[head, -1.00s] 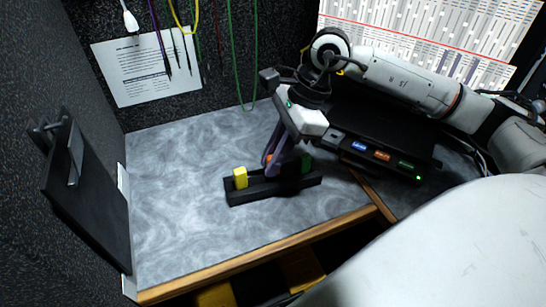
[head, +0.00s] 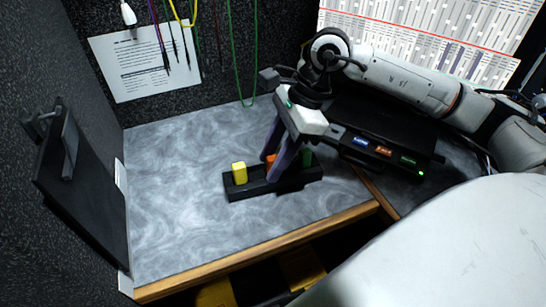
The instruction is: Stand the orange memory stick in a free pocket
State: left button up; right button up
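The black pocket block (head: 243,191) lies on the grey worktop. A yellow stick (head: 239,172) stands at its left end and a green stick (head: 307,158) near its right end. The orange memory stick (head: 270,160) shows between them, upright at the block, partly hidden by my gripper. My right gripper (head: 272,166) reaches down over the block from the right. Its two fingers are apart, around the orange stick, with a gap showing between them. The bottom of the orange stick is hidden. My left gripper is out of view.
A black unit (head: 385,152) with blue, orange and green labelled slots stands right of the block. A wooden edge (head: 260,250) bounds the worktop in front. A black panel (head: 80,205) is at the left. The worktop left of the block is clear.

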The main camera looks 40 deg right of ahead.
jog(key=shift+d+r, duration=0.2)
jog(key=shift+r, duration=0.4)
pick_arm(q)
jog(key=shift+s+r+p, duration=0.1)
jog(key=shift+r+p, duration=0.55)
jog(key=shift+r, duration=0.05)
pick_arm(e)
jog(key=v, duration=0.9)
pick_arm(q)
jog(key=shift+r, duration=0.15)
pick_arm(e)
jog(key=shift+s, duration=0.1)
